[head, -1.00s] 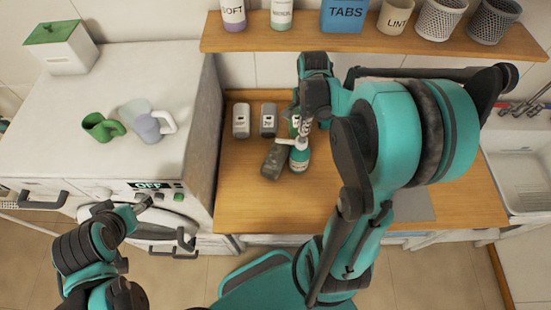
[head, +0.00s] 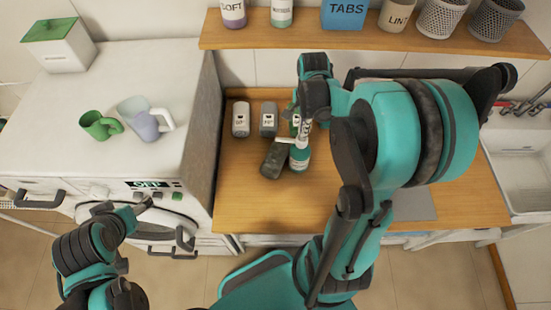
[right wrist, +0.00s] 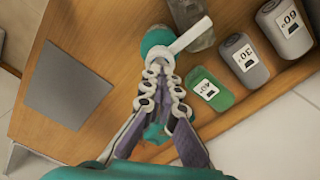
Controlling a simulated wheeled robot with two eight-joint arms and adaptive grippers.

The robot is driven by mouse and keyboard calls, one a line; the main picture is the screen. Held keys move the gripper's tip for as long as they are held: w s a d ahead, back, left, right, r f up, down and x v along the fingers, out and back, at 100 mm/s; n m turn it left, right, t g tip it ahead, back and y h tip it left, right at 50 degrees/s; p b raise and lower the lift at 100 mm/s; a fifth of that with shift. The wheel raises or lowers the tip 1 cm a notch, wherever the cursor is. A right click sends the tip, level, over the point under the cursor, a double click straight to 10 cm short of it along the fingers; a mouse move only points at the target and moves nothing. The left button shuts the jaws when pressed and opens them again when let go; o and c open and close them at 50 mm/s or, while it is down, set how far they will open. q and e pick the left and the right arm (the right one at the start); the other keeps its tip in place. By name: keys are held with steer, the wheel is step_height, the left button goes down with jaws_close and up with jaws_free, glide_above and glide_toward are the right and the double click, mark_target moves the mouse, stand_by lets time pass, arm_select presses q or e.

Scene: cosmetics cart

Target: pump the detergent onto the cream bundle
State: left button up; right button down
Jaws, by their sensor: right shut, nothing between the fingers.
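The detergent is a teal pump bottle (head: 299,158) with a white pump head, upright on the wooden counter; it also shows in the right wrist view (right wrist: 155,38). Its white nozzle (right wrist: 190,36) points toward a mottled greyish bundle (head: 274,162) beside the bottle, and overlaps that bundle's edge in the right wrist view (right wrist: 188,12). No bundle looks clearly cream. My right gripper (right wrist: 160,72) is shut and empty, its fingertips at the pump head; contact is hard to tell. My left gripper (head: 143,207) is by the washer front, its fingers too small to judge.
Labelled grey bundles (head: 241,119) (head: 268,118) and a green one (right wrist: 206,91) line the counter's back. A loaded shelf (head: 290,41) hangs behind.

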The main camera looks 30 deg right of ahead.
steer(key=shift+f+b, duration=0.75)
steer(key=shift+f, duration=0.2)
steer(key=shift+r, duration=0.2)
steer(key=shift+r+p, duration=1.25)
steer(key=shift+r, duration=0.25)
steer(key=shift+f, duration=0.15)
